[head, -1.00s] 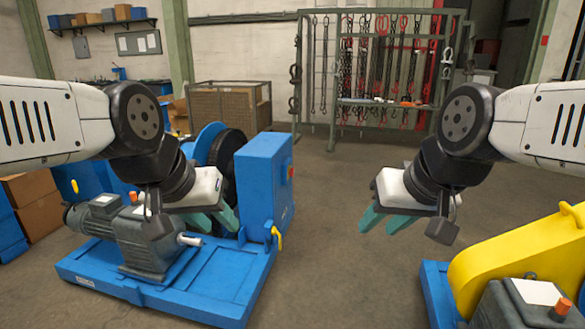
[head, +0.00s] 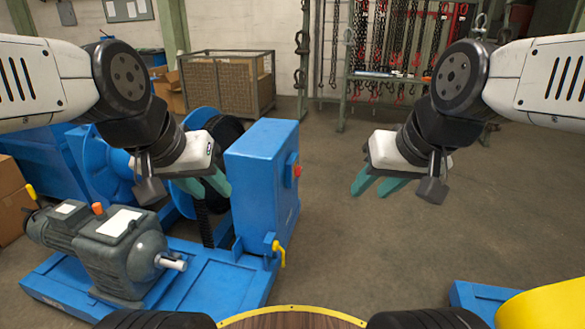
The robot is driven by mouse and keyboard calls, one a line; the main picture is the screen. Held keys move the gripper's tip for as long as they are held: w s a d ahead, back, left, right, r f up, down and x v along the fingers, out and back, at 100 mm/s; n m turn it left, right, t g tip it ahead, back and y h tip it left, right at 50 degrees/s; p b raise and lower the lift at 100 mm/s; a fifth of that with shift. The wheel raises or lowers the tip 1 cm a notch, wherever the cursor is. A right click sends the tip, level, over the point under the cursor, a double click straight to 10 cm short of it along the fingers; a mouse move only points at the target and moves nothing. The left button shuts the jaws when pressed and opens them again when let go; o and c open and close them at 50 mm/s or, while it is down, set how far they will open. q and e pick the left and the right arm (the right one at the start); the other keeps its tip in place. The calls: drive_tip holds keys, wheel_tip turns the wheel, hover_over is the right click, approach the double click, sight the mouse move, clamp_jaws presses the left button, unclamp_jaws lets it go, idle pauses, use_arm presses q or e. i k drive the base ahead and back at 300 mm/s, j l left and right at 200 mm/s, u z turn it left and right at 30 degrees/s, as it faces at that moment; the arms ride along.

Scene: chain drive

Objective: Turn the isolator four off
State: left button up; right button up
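A blue cabinet (head: 258,190) stands on the left machine. A red knob (head: 297,170) shows on its right side, and a yellow handle (head: 278,250) sticks out low at its front corner. No label reading four can be made out, so I cannot tell which part is isolator four. My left gripper (head: 207,187) is open and empty, left of the cabinet in the picture, its teal fingers apart. My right gripper (head: 374,184) is open and empty over the bare floor, right of the cabinet and apart from it.
A grey motor (head: 105,240) sits on the blue base (head: 215,285). A yellow guard (head: 545,305) shows at the lower right. A wire crate (head: 226,85) and a rack of chains (head: 400,50) stand at the back. The floor (head: 350,240) between the machines is clear.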

sight(297, 173)
drive_tip(key=i+l+u, duration=0.35)
drive_tip(key=i, duration=0.35)
drive_tip(key=i+l+u, duration=0.4)
drive_tip(key=i+l, duration=0.2)
drive_tip(key=i+l+u, duration=0.35)
drive_tip(key=i+l, duration=0.3)
drive_tip(key=l, duration=0.15)
